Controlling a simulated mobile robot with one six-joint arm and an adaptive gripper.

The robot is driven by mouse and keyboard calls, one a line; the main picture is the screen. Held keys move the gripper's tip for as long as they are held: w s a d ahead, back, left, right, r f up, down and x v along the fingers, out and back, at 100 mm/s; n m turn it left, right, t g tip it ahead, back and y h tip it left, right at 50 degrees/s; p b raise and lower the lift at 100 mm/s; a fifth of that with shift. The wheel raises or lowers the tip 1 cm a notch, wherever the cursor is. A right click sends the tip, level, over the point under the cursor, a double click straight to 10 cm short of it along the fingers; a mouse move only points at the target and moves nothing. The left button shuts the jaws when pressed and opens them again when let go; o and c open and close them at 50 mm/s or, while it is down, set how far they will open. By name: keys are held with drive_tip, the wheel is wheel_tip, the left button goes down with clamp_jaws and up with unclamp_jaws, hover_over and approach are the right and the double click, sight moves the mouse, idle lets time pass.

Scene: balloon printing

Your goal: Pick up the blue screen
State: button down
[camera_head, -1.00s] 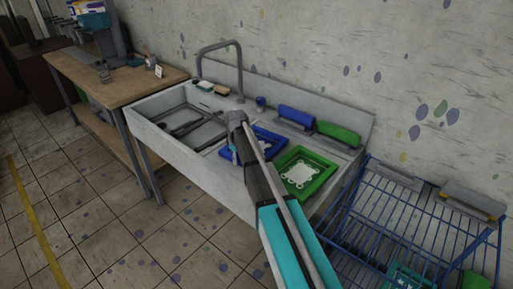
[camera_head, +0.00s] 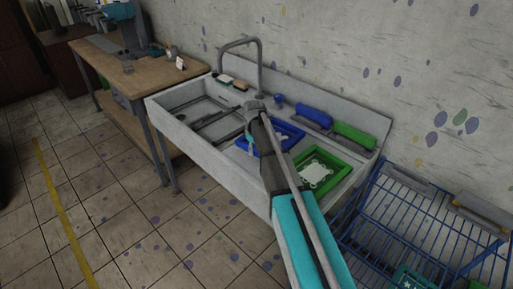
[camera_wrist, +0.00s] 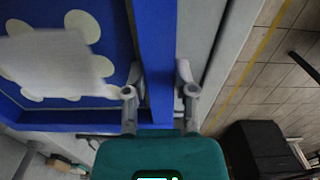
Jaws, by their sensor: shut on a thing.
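The blue screen (camera_head: 292,132), a blue frame with a pale pattern, is in the sink, partly hidden behind my arm. In the wrist view, one side bar of the blue screen (camera_wrist: 155,40) runs between the two fingers of my gripper (camera_wrist: 159,72). The gripper is shut on that bar, with one finger on each side. The patterned face lies to the left of the fingers. In the head view my arm reaches over the sink and hides the fingertips. I cannot tell whether the screen is clear of the sink bottom.
A green screen (camera_head: 335,160) lies right of the blue one in the sink (camera_head: 190,138). A blue block (camera_head: 313,115) and a green block (camera_head: 355,134) sit on the back ledge, near the tap (camera_head: 260,65). A blue wire rack (camera_head: 400,222) stands at right, a wooden table (camera_head: 125,73) at left.

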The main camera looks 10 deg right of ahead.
drive_tip(key=s+a+r+p, duration=0.3)
drive_tip(key=s+r+p, duration=0.5)
drive_tip(key=s, duration=0.4)
drive_tip(key=shift+s+a+r, duration=0.25)
drive_tip(key=shift+a+r, duration=0.15)
